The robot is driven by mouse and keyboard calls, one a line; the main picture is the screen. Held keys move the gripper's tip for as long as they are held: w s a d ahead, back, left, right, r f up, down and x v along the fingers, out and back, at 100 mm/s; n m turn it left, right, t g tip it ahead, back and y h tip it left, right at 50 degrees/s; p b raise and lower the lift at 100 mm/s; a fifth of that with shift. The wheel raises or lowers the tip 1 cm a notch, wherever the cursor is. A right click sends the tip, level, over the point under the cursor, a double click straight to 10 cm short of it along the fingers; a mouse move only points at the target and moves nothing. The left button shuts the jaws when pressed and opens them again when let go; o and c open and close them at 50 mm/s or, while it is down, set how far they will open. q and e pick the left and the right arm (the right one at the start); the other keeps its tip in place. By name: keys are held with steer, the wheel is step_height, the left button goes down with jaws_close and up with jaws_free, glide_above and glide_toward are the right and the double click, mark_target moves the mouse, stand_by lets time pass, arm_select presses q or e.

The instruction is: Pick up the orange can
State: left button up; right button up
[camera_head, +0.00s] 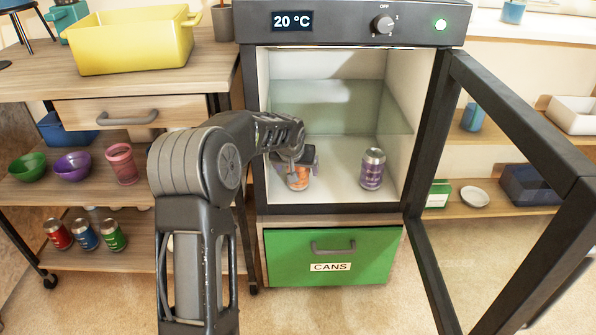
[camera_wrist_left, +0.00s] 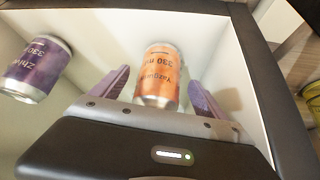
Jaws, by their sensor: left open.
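The orange can (camera_head: 298,181) stands on the floor of the open cooler, at its left side, partly hidden behind my left gripper. My left gripper (camera_head: 301,160) reaches into the cooler from the left. In the left wrist view, its two purple fingers (camera_wrist_left: 155,88) are open, one on each side of the orange can (camera_wrist_left: 158,72), with gaps visible. A purple can (camera_head: 372,169) stands to the right on the same cooler floor; it also shows at the left of the wrist view (camera_wrist_left: 37,68). My right gripper is not in view.
The cooler's glass door (camera_head: 500,190) stands open to the right. A green drawer labelled CANS (camera_head: 330,270) is shut below. A wooden trolley (camera_head: 60,85) at left holds a yellow bin (camera_head: 130,42), bowls and cans. The cooler's left wall is close to my gripper.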

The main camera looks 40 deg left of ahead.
mark_target(298, 171)
arm_select(q)
steer(key=b+x, duration=0.1)
steer(key=x, duration=0.3)
steer(key=shift+f, duration=0.2)
steer(key=shift+r, duration=0.1)
jaws_close()
stand_by(1.1)
steer(key=shift+r, duration=0.1)
steer(key=shift+r+p, duration=0.35)
steer(key=shift+p, duration=0.1)
steer(key=s+d, duration=0.4)
steer(key=s, duration=0.4)
steer(key=s+d, duration=0.4)
steer(key=s, duration=0.4)
steer(key=shift+f+p, duration=0.15)
steer(key=shift+p, duration=0.2)
